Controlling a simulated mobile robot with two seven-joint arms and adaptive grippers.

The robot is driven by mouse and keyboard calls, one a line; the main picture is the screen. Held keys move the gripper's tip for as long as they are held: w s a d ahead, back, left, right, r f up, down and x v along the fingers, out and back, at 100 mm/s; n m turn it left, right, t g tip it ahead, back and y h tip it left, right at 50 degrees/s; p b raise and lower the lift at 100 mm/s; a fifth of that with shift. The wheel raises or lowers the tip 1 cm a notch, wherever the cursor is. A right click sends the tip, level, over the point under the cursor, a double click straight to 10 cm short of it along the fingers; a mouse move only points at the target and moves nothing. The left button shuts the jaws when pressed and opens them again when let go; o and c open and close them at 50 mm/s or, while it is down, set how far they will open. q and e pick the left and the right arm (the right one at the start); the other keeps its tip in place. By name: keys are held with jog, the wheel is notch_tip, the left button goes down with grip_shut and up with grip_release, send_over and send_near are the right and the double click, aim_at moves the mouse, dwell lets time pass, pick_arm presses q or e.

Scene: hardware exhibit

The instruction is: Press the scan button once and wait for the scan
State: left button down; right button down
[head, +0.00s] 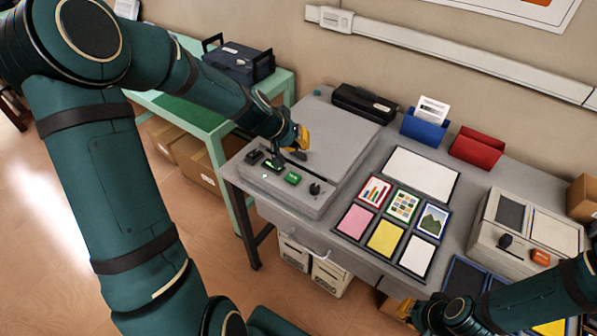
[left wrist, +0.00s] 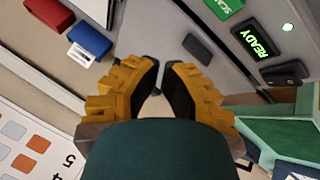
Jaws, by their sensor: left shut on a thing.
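The scanner (head: 335,135) is a grey box with its flat lid down. The green scan button (head: 293,178) is on its front panel and appears unpressed; part of it, lettered SCAN, shows in the left wrist view (left wrist: 225,6). The display beside it reads READY (left wrist: 258,40), and a small green light (left wrist: 287,27) is lit. My left gripper (head: 298,148) is above the lid's front edge, behind the button and apart from it. My right gripper (head: 405,308) is partly hidden at lower right.
A black knob (head: 314,189) is right of the button. Blue (head: 424,128) and red (head: 477,147) holders stand at the back. Coloured cards lie right of the scanner, before a grey machine (head: 528,230). A green bench (head: 190,110) is at left.

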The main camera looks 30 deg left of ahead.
pick_arm(q)
jog(key=shift+s, duration=0.1)
jog(key=b, duration=0.6)
send_over(298, 176)
notch_tip(298, 176, down, 8)
jog(key=shift+r, duration=0.1)
jog(key=shift+f+b, duration=0.55)
jog(key=shift+b, duration=0.15)
dwell(0.7)
jog(key=shift+f+b, duration=0.4)
jog(key=shift+b, duration=0.2)
